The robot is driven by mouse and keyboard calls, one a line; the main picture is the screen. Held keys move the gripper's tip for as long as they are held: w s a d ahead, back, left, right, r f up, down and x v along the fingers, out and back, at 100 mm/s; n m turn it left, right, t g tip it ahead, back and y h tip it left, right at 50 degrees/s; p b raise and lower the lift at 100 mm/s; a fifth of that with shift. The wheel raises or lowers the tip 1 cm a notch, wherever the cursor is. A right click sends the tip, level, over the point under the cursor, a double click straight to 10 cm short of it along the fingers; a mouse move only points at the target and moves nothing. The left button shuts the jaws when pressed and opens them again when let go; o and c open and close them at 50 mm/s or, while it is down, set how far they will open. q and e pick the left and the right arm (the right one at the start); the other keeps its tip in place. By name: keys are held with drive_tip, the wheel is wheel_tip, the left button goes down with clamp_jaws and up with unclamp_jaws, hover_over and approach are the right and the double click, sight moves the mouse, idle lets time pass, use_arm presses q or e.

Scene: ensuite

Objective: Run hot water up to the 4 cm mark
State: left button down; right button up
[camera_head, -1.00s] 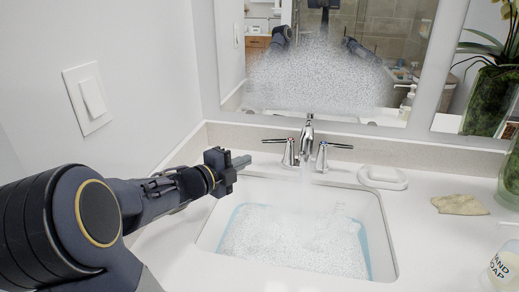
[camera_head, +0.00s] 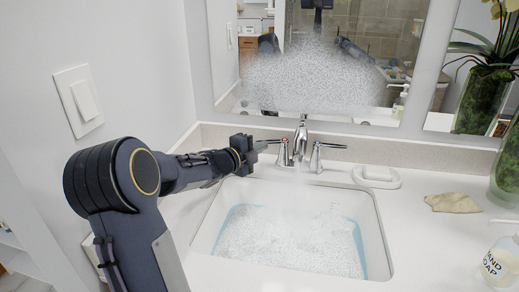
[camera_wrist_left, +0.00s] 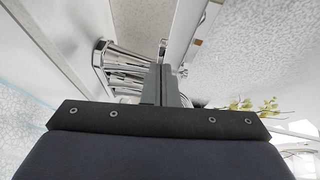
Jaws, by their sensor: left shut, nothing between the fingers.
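The white basin (camera_head: 206,222) holds bluish water with a speckled, foamy-looking surface; no level mark can be read. The chrome faucet (camera_head: 301,138) stands behind it, with haze below the spout. The hot handle (camera_head: 283,153), with a red dot, is left of the spout, its lever pointing left. The other handle (camera_head: 316,158) is on the right, its lever pointing right. My left gripper (camera_head: 266,144) is shut and empty at the hot lever, overlapping it; contact cannot be told. In the left wrist view its fingers (camera_wrist_left: 163,84) are together before chrome parts (camera_wrist_left: 128,62). My right gripper is not in view.
A soap dish (camera_head: 377,177), a tan cloth (camera_head: 453,202) and a hand soap bottle (camera_head: 501,264) are on the counter at right. A plant vase (camera_head: 484,101) stands behind. The mirror (camera_head: 350,25) is fogged in its middle. A wall switch (camera_head: 84,101) is at left.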

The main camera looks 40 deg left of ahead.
use_arm(q)
drive_tip(key=shift+a, duration=0.1)
drive_tip(key=shift+w+a+r, duration=0.1)
drive_tip(key=shift+w+a, duration=0.2)
drive_tip(key=shift+a, duration=0.3)
drive_tip(key=shift+w+a, duration=0.3)
drive_tip(key=shift+a, duration=0.25)
